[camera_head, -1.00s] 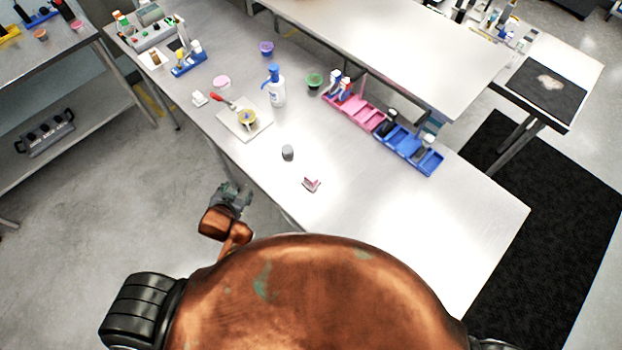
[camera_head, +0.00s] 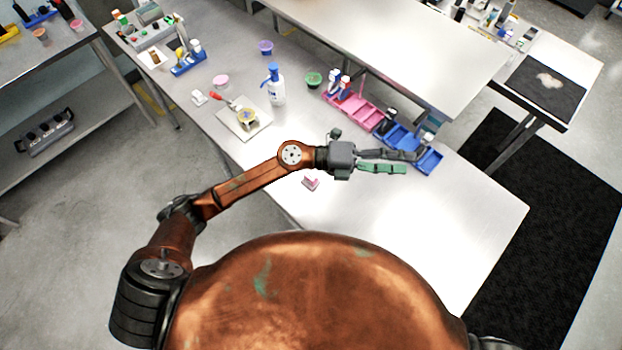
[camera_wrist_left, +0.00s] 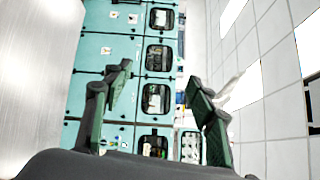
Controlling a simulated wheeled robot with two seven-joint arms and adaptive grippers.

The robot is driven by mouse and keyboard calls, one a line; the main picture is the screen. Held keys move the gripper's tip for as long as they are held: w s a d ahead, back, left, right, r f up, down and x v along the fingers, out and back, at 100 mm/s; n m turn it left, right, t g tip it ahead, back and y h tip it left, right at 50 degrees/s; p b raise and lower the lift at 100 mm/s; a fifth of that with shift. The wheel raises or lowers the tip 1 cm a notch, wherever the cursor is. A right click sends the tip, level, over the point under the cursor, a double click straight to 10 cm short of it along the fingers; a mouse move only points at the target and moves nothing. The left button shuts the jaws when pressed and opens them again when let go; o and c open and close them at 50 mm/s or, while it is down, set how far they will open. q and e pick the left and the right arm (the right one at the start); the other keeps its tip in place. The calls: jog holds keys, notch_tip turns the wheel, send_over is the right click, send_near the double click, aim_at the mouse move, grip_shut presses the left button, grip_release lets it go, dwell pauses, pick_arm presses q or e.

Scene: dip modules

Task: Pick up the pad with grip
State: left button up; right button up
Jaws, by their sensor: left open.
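A small pink pad with a whitish grip (camera_head: 311,184) lies on the near part of the white table (camera_head: 440,225). My left arm now reaches across the table just beyond it, so part of it may be covered. My left gripper (camera_head: 412,161) is open and empty, pointing right, to the right of the pad and in front of the blue trays as seen in the head view. The left wrist view shows its two fingers (camera_wrist_left: 158,72) spread, with nothing between them. The pad does not show there. My right gripper is not in view.
Pink trays (camera_head: 366,115) and blue trays (camera_head: 429,161) stand along the table's far edge. A blue-capped pump bottle (camera_head: 276,92) stands beside a board (camera_head: 233,126) with a yellow cup. The table's right front part is clear.

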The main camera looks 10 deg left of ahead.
pick_arm(q)
notch_tip(320, 180, down, 7)
jog(key=s+m+g+y, duration=0.2)
jog(key=m+g+y, duration=0.1)
jog(key=m+y, duration=0.1)
jog(key=m+t+y, duration=0.1)
jog(key=m+y, duration=0.1)
jog(key=y, duration=1.2)
send_over(311, 176)
jog(key=f, duration=1.3)
jog(key=shift+s+d+f, duration=0.2)
jog(key=shift+s+d, duration=0.05)
jog(key=shift+d, duration=0.05)
jog(key=shift+w+a+f, duration=0.1)
jog(key=shift+a+f, duration=0.25)
jog(key=shift+f, duration=0.35)
notch_tip(311, 176, down, 2)
jog(key=shift+p, duration=0.6)
notch_tip(311, 176, down, 4)
jog(key=shift+w+r+p, duration=0.1)
jog(key=shift+r+p, duration=0.1)
jog(key=shift+p, duration=0.35)
jog(key=shift+w+f, duration=0.1)
jog(key=shift+f, duration=0.2)
